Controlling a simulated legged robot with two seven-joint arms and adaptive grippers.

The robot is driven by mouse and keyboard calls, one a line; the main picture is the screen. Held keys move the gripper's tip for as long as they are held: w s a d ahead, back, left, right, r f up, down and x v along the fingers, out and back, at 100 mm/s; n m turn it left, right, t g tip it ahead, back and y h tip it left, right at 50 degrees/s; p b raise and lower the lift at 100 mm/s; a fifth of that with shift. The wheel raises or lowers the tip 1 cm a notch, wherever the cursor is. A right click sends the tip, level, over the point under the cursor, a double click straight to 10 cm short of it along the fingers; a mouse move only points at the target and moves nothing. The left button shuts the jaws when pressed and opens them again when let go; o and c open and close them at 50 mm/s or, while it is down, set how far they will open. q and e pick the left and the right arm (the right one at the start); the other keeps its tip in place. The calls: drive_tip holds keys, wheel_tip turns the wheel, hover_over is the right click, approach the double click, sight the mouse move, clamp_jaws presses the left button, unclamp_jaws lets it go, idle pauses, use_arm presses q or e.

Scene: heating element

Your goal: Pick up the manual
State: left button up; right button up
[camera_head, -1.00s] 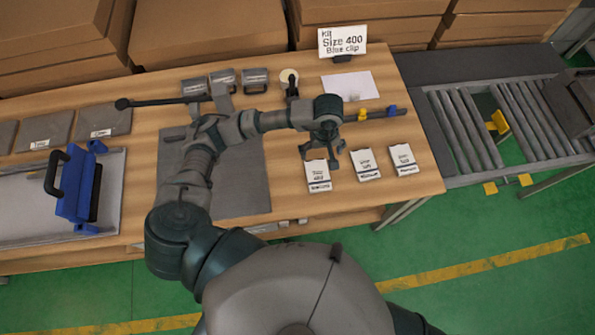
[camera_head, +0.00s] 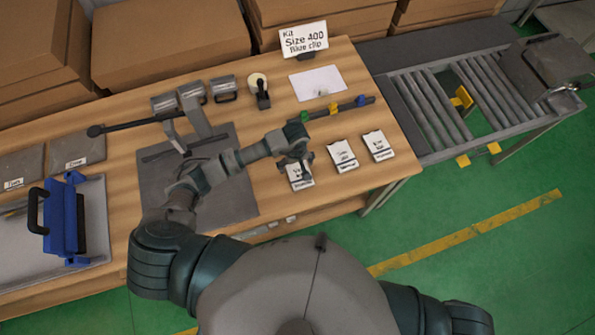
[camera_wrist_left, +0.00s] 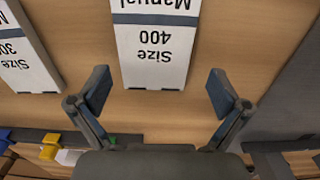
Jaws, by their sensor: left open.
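Three white manuals lie in a row at the right front of the table. The leftmost (camera_head: 301,181) is partly hidden by my left gripper (camera_head: 294,164). In the left wrist view it reads Size 400 (camera_wrist_left: 155,50), lying flat ahead of my open left gripper (camera_wrist_left: 160,92), roughly centred between the fingertips. The fingers hold nothing. The middle manual (camera_head: 342,155) shows at the left of the wrist view (camera_wrist_left: 25,60), its number partly cut off. The right manual (camera_head: 378,146) is beside it. My right gripper is out of view.
A sign (camera_head: 303,40) reads Kit Size 400 Blue clip. A rail with coloured clips (camera_head: 335,108) lies behind the manuals. A grey mat (camera_head: 235,200) is left of them, and a roller conveyor (camera_head: 450,110) is right of the table.

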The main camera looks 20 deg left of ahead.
sight(299, 173)
use_arm(q)
wheel_tip(299, 173, down, 2)
drive_tip(key=shift+d+f, duration=0.25)
drive_tip(key=shift+d, duration=0.4)
drive_tip(key=c, duration=0.8)
drive_tip(key=shift+s, duration=0.1)
drive_tip(key=shift+c, duration=1.3)
drive_tip(key=shift+s+a, duration=0.1)
drive_tip(key=shift+a, duration=0.25)
drive_tip(key=shift+o, duration=0.2)
drive_tip(key=shift+f, duration=0.1)
drive_tip(key=shift+c, duration=0.6)
